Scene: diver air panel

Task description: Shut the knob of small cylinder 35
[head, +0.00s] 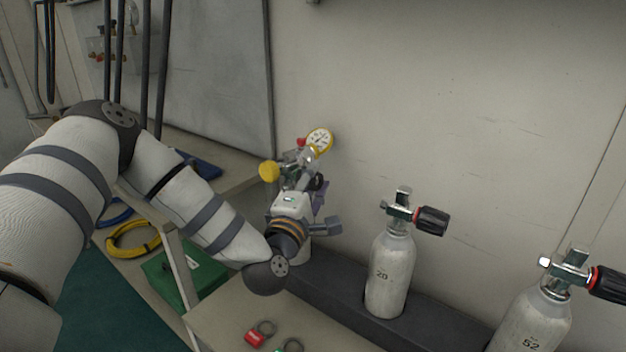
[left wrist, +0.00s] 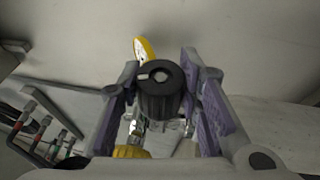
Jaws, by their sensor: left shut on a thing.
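My left gripper (head: 318,200) is at the leftmost small cylinder (head: 303,248), which is mostly hidden behind my wrist, its number out of sight. In the left wrist view a black knob (left wrist: 158,100) with a light mark on its end stands between the purple-padded fingers of my left gripper (left wrist: 160,76). The fingers are shut on this knob. A little of the dark knob also shows behind the gripper in the head view (head: 318,182). My right gripper is not in view.
A gauge with a yellow rim (head: 320,140) and a yellow knob (head: 269,171) are close behind my gripper. Cylinder 20 (head: 386,280) and cylinder 52 (head: 530,325) stand to the right. A red padlock (head: 255,338) lies on the bench in front. A green case (head: 185,275) is lower left.

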